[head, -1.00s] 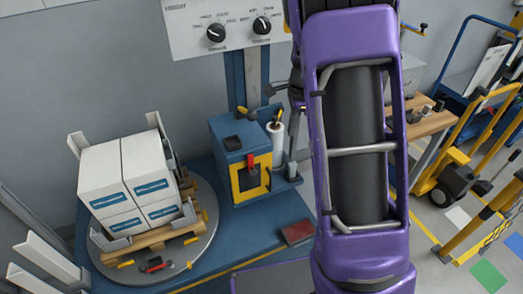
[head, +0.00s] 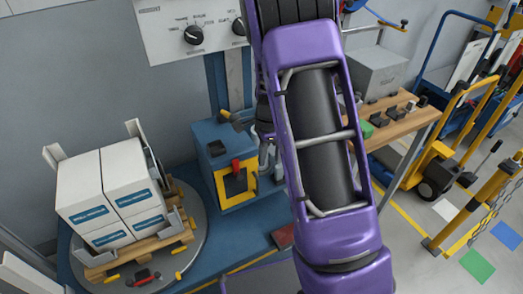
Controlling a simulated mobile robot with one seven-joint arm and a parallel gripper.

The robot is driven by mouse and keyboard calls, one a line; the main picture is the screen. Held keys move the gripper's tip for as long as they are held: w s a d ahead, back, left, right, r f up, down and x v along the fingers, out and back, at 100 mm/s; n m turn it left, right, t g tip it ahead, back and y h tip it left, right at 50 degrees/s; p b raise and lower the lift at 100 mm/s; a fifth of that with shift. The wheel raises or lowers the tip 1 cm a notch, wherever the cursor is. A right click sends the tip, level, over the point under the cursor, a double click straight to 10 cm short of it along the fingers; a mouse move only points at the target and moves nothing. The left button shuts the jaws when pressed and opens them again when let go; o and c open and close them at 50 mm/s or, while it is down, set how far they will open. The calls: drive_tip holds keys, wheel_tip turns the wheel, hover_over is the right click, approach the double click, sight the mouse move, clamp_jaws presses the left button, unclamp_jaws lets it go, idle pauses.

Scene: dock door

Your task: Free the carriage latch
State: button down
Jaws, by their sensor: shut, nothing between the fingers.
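The blue stretch-wrap carriage (head: 213,140) stands at the foot of the mast. Its front has a yellow-framed dark panel (head: 220,190) with a red handle (head: 236,166). A yellow-and-black lever (head: 230,119) sticks up at its top. I cannot tell which of these is the latch. My purple arm covers the area just right of the carriage. My gripper (head: 266,158) shows only partly, at the left edge of the arm beside the carriage's right side. It looks shut and empty; its fingertips are hard to make out. The white film roll is mostly hidden behind it.
White boxes (head: 106,190) on a wooden pallet stand on the round turntable (head: 195,240) at left. A control panel with knobs (head: 183,30) is on the wall above. A wooden bench (head: 408,125) and a yellow pallet truck (head: 435,170) stand at right.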

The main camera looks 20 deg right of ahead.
sight(238, 170)
drive_tip(key=a+f, duration=0.4)
drive_tip(key=shift+a+f, duration=0.15)
drive_tip(key=shift+f, duration=0.15)
drive_tip(key=shift+w+a+f+y+b, duration=0.1)
drive_tip(key=shift+f+y+b, duration=0.05)
drive_tip(key=shift+y+b, duration=0.35)
drive_tip(key=shift+a+f+y+b, duration=0.15)
drive_tip(key=shift+y+b, duration=0.25)
drive_tip(key=shift+y, duration=0.2)
drive_tip(key=shift+s+a+f+g+y, duration=0.15)
drive_tip(key=shift+a+g+y, duration=0.25)
drive_tip(key=shift+y, duration=0.95)
drive_tip(key=shift+s+a+f+g+y, duration=0.1)
drive_tip(key=shift+a+g+y, duration=0.3)
drive_tip(key=shift+y, duration=1)
drive_tip(key=shift+s+a+f+g+y, duration=0.15)
drive_tip(key=shift+a+y, duration=0.45)
drive_tip(key=shift+y, duration=0.75)
drive_tip(key=shift+w, duration=0.1)
